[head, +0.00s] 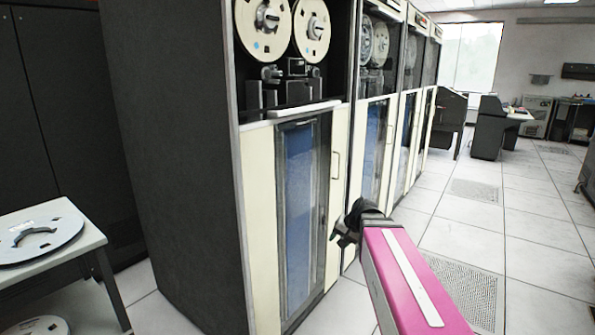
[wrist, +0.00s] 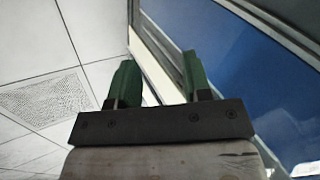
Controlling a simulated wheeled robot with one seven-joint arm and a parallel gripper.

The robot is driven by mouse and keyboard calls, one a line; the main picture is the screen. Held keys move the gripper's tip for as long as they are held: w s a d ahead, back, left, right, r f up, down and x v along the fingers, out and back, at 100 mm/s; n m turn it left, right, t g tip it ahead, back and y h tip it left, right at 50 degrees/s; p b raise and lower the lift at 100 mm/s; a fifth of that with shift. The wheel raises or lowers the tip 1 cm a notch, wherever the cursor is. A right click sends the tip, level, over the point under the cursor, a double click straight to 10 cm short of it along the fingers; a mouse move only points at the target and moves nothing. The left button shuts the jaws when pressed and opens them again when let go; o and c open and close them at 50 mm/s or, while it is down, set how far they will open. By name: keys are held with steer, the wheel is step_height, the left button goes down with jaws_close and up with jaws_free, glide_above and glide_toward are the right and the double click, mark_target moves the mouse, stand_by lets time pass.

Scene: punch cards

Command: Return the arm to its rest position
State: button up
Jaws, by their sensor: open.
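My gripper (wrist: 158,80) is open and empty in the wrist view. Its two green fingers stand apart, with the cream edge of a cabinet and the floor behind them. In the head view my arm, with a pink link, reaches forward from the bottom right. My gripper (head: 340,238) shows there as a small dark shape by the lower front of the nearest tape cabinet (head: 262,190). I cannot tell whether it touches the cabinet. The cabinet's blue glass panel (wrist: 240,60) fills the right of the wrist view.
A row of tape cabinets runs back from the nearest one. A small table (head: 85,240) with a tape reel (head: 40,238) on it stands at the left. Desks (head: 497,128) stand far back. The tiled floor to the right (head: 545,240) is clear, with floor vents (head: 468,290).

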steer(key=s+d+f+n+g+h, duration=0.1)
steer(key=s+d+f+h, duration=0.1)
steer(key=s+f, duration=0.4)
steer(key=s+d+f+n+g+h, duration=0.1)
steer(key=s+f+n+g+h, duration=0.1)
steer(key=s+f, duration=0.4)
steer(key=shift+s+d+f+g+h, duration=0.15)
steer(key=shift+d+f+g+h, duration=0.2)
steer(key=shift+f, duration=0.4)
steer(key=shift+c, duration=0.5)
